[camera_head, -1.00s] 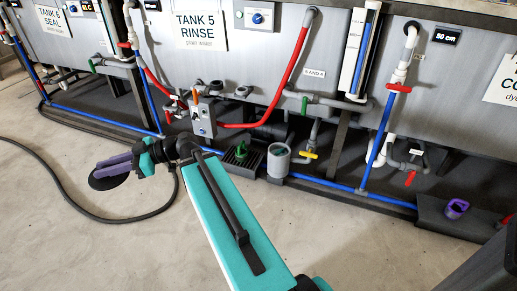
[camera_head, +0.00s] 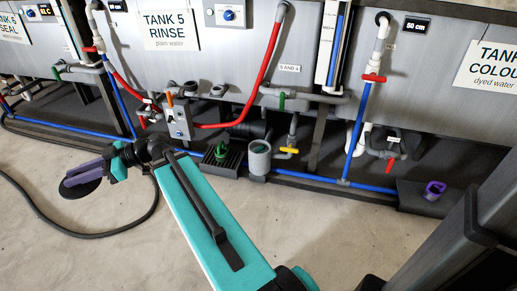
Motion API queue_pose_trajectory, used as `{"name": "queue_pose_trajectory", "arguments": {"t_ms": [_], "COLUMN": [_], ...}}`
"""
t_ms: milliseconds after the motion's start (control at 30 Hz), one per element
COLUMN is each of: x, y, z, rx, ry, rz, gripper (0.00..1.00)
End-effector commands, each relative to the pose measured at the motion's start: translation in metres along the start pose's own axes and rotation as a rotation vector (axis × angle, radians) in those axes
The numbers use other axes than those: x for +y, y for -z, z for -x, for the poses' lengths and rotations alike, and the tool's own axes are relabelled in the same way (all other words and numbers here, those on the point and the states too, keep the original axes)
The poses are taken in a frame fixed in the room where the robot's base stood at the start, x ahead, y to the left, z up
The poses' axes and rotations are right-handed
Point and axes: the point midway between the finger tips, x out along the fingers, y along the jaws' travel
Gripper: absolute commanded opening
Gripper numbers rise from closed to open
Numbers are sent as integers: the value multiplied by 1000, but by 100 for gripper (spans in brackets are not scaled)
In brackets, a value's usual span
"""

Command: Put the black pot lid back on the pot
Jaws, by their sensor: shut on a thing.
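My gripper (camera_head: 88,170), with purple fingers, is at the left of the head view, out over the bare floor. It is shut on the black pot lid (camera_head: 80,188), a dark round disc that hangs below the fingers, roughly level. The fingers hide part of its top. A grey round pot (camera_head: 259,161) stands low in front of the tanks, right of centre, with its top open and a dark greenish inside. The lid is well to the left of the pot and apart from it.
A dark grated box with a green fitting (camera_head: 221,153) stands just left of the pot, and a yellow-handled valve (camera_head: 289,150) just right. A blue pipe (camera_head: 300,180) runs low along the tanks. A black hose (camera_head: 60,229) curves over the floor. A purple cup-like thing (camera_head: 434,190) is at right.

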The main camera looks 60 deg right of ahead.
Motion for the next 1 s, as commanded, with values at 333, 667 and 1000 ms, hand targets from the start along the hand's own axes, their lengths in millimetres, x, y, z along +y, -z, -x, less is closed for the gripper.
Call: {"name": "queue_pose_trajectory", "arguments": {"t_ms": [333, 667, 1000], "x": [90, 199, 288], "y": [-22, -64, -120], "z": [41, 121, 224], "rx": [0, 0, 0], "ry": [-195, -473, -749], "rz": [-30, -73, -115], "gripper": [0, 0, 0]}}
